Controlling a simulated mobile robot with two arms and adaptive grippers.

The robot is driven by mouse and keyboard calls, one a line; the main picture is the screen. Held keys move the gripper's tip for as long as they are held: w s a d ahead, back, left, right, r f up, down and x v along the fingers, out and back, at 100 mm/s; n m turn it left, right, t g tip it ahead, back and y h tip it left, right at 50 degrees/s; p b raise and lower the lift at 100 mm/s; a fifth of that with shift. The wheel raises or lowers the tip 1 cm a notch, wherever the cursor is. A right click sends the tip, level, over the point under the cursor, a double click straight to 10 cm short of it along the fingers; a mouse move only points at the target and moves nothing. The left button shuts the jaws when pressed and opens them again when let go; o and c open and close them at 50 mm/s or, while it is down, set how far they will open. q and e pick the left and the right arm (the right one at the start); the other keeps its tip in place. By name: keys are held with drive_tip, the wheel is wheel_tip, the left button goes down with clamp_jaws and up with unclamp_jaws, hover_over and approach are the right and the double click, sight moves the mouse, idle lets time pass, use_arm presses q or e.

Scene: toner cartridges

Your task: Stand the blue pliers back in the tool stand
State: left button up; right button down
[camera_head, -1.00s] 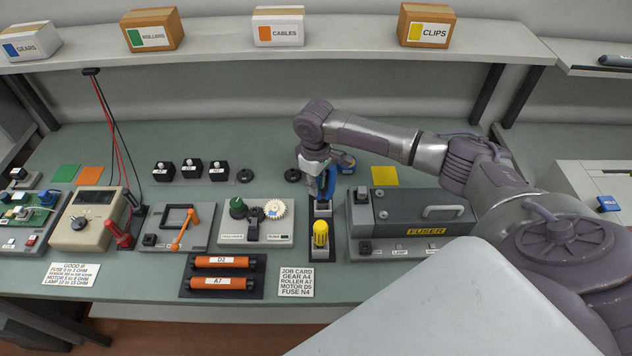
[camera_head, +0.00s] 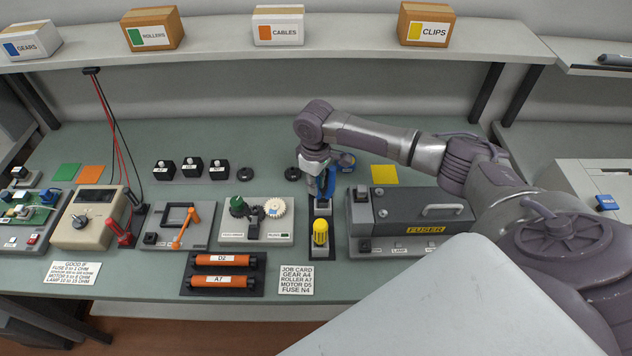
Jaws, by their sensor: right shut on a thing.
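The blue pliers (camera_head: 328,181) are upright in my right gripper (camera_head: 320,180), which is shut on them. They are over the rear part of the dark tool stand (camera_head: 321,259). The gripper partly covers them, and I cannot tell whether their lower end is inside the rear slot or just above it. A yellow-handled tool (camera_head: 320,231) stands in the front part of the same stand. My left gripper is not in view.
The grey fuser unit (camera_head: 410,212) stands close to the right of the tool stand. A gear fixture (camera_head: 256,237) is close to its left. Orange rollers (camera_head: 222,281) and a job card (camera_head: 296,280) lie in front.

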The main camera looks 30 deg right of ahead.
drive_tip(key=shift+f, duration=0.55)
idle(0.4)
drive_tip(key=c, duration=1)
unclamp_jaws()
wheel_tip(320, 180, up, 12)
drive_tip(key=shift+a+r, duration=0.1)
drive_tip(key=shift+a, duration=0.05)
